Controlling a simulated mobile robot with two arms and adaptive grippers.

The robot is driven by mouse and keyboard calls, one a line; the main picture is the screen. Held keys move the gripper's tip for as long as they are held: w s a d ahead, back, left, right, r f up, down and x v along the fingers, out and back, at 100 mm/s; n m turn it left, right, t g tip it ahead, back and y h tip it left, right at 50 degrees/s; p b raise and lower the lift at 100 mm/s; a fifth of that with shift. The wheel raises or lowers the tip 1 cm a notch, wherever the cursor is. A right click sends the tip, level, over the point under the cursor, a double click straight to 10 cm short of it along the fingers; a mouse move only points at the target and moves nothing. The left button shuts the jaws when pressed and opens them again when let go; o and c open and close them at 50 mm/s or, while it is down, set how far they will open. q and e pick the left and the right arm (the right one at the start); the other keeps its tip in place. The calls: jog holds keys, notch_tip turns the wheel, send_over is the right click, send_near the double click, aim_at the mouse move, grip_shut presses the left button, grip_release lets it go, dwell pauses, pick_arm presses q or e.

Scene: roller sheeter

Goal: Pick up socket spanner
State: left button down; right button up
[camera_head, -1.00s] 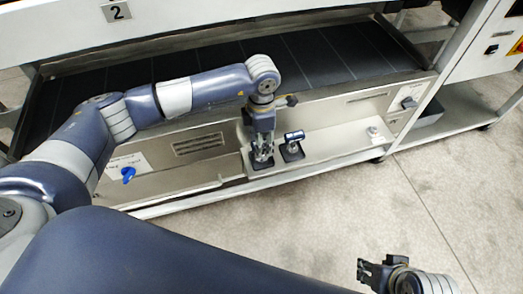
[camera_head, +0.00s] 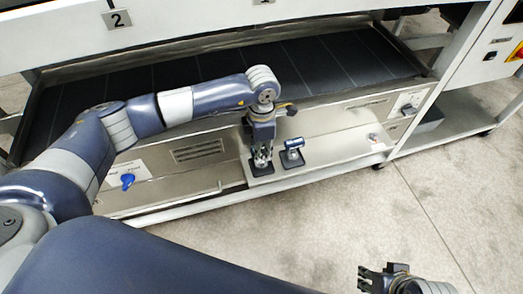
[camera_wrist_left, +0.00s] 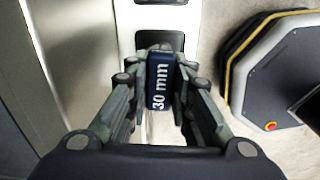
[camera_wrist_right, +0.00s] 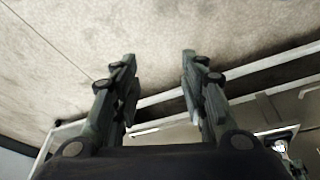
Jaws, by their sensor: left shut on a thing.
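My left gripper (camera_head: 261,158) is pointed down at a black holder on the low ledge of the machine. In the left wrist view, its fingers (camera_wrist_left: 160,90) are shut on a socket spanner with a dark blue handle marked "30 mm" (camera_wrist_left: 159,82). The fingers hide most of this spanner in the head view. A second spanner (camera_head: 293,144) with a blue handle stands just to the right in its own black holder (camera_head: 291,160). My right gripper (camera_head: 370,277) is open and empty at the lower right, away from the ledge; its parted fingers show in the right wrist view (camera_wrist_right: 158,85).
The machine's front panel and dark belt (camera_head: 240,62) are close behind my left arm. A blue knob (camera_head: 127,180) sits on the panel at left. Open floor (camera_head: 330,220) lies in front.

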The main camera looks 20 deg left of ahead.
pick_arm(q)
jog(key=shift+r, duration=0.55)
notch_tip(320, 180, up, 2)
jog(key=shift+r+p, duration=0.25)
jog(key=shift+p, duration=0.1)
jog(key=s+d+r+p, duration=0.1)
jog(key=s+d, duration=1)
jog(key=shift+s+d, duration=0.15)
jog(key=shift+d, duration=0.05)
pick_arm(e)
jog(key=x, duration=0.4)
jog(key=shift+f, duration=0.2)
